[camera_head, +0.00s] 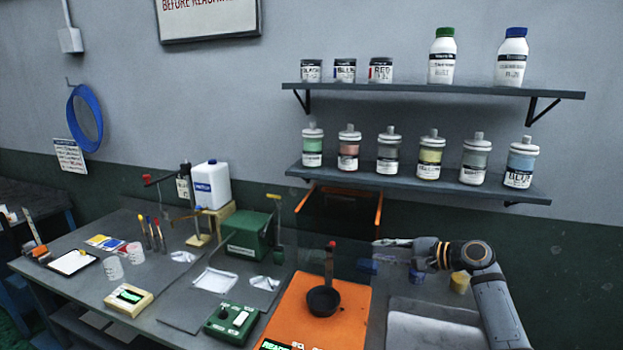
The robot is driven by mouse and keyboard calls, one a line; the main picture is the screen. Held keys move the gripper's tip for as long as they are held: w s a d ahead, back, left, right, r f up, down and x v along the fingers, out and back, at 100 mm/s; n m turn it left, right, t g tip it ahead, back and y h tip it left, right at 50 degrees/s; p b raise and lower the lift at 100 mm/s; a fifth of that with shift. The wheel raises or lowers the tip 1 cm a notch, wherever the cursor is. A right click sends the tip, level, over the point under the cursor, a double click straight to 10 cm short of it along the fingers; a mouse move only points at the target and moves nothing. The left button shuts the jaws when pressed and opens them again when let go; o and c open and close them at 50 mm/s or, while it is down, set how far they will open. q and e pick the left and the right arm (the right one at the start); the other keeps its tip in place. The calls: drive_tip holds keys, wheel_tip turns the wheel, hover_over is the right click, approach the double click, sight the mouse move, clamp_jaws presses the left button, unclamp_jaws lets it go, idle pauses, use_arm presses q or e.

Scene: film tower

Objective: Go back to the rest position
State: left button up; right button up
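My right gripper (378,243) reaches in from the lower right on its bent grey arm and points left. It is above the back right part of the workbench (265,322), near the wall. Its fingers are thin and small here, so I cannot tell whether they are open or shut, and I see nothing clearly held. My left gripper is not in view.
Near my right gripper are a small blue object (417,276), a yellow one (460,282) and a grey sink or tray (435,330). Shelves (440,90) with jars hang above.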

drive_tip(key=s+a+f+n+g+h, duration=0.25)
drive_tip(key=s+f+n+h, duration=0.5)
drive_tip(key=s+f, duration=1.3)
drive_tip(key=s+d+f+n+g+h, duration=0.15)
drive_tip(key=s+d, duration=0.25)
drive_tip(key=s, duration=0.5)
drive_tip(key=s+d+f+n+g+h, duration=0.1)
drive_tip(key=s+d+f+n+h, duration=0.15)
drive_tip(key=s, duration=0.55)
drive_tip(key=s+d+f+g, duration=0.1)
drive_tip(key=s+d+f, duration=0.1)
drive_tip(key=f, duration=1.2)
drive_tip(key=s+d+f, duration=0.1)
drive_tip(key=d+f, duration=0.1)
drive_tip(key=f, duration=1.1)
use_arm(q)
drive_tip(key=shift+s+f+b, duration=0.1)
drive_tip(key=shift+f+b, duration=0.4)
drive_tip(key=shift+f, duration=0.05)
use_arm(e)
drive_tip(key=s+f+g, duration=0.1)
drive_tip(key=s+f, duration=1.5)
drive_tip(key=s, duration=0.2)
drive_tip(key=shift+s+d+h, duration=0.15)
drive_tip(key=shift+d+h, duration=0.25)
drive_tip(key=shift+h, duration=0.05)
